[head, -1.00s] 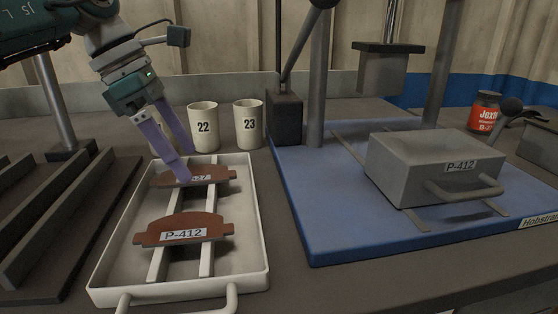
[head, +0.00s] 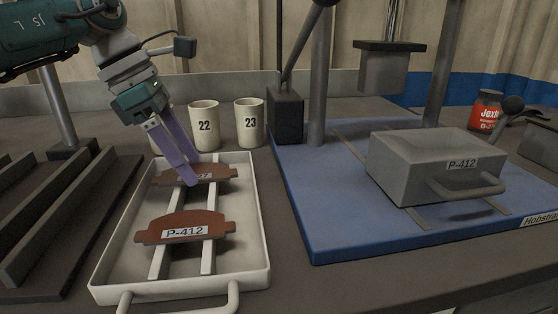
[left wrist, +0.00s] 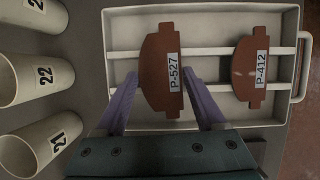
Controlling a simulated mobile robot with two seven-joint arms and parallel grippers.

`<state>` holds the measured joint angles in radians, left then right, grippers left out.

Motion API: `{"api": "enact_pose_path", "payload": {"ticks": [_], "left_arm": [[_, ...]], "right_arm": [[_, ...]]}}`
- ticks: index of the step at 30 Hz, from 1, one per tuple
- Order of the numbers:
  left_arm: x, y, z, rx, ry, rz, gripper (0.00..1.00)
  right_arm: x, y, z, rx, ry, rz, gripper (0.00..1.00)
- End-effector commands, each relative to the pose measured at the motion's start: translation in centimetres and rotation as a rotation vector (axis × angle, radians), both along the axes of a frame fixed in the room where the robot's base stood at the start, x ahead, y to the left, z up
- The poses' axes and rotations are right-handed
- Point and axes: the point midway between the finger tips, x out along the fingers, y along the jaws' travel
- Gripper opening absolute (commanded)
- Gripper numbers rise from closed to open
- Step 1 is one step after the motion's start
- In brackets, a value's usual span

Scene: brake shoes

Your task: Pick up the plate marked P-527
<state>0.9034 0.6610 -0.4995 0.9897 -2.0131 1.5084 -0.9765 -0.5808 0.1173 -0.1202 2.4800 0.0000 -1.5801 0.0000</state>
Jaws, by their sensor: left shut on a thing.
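The brown plate marked P-527 (head: 218,173) stands across two rails at the back of the white tray (head: 262,225). One of my fingers partly hides its label in the head view. The plate still sits at the rails. A similar plate marked P-412 (head: 185,222) stands nearer the front of the tray. My right gripper is not in view.
Cups marked 22 (head: 204,127) and 23 (head: 249,123) stand behind the tray; a cup marked 21 (left wrist: 40,143) shows in the left wrist view. A blue press base (head: 320,215) with a grey P-412 box (head: 415,170) is right. Dark ridged racks (head: 70,220) are left.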

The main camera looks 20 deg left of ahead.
Motion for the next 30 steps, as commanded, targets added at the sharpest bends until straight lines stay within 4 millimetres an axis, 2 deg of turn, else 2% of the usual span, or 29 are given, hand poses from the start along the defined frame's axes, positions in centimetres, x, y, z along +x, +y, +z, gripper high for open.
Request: {"api": "enact_pose_path", "payload": {"ticks": [1, 8, 18, 23, 26, 30], "left_arm": [[0.0, 0.0, 0.0, 0.0, 0.0, 0.0, 0.25], [0.0, 0.0, 0.0, 0.0, 0.0, 0.0, 0.0], [0.1, 0.0, 0.4, 0.0, -0.003, 0.0, 0.0], [0.1, 0.0, 1.8, 0.0, -0.005, -0.002, 0.0], [0.1, 0.1, 3.6, 0.001, -0.007, 0.0, 0.0], [-1.3, -0.7, 3.6, 0.003, -0.003, -0.002, 0.0]], "right_arm": [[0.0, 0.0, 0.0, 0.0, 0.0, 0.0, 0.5], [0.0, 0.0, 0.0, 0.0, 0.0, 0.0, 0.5], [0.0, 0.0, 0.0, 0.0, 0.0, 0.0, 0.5], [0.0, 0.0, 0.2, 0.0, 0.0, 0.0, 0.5], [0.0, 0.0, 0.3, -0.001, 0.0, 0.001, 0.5], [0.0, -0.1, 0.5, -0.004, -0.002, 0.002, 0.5]]}}
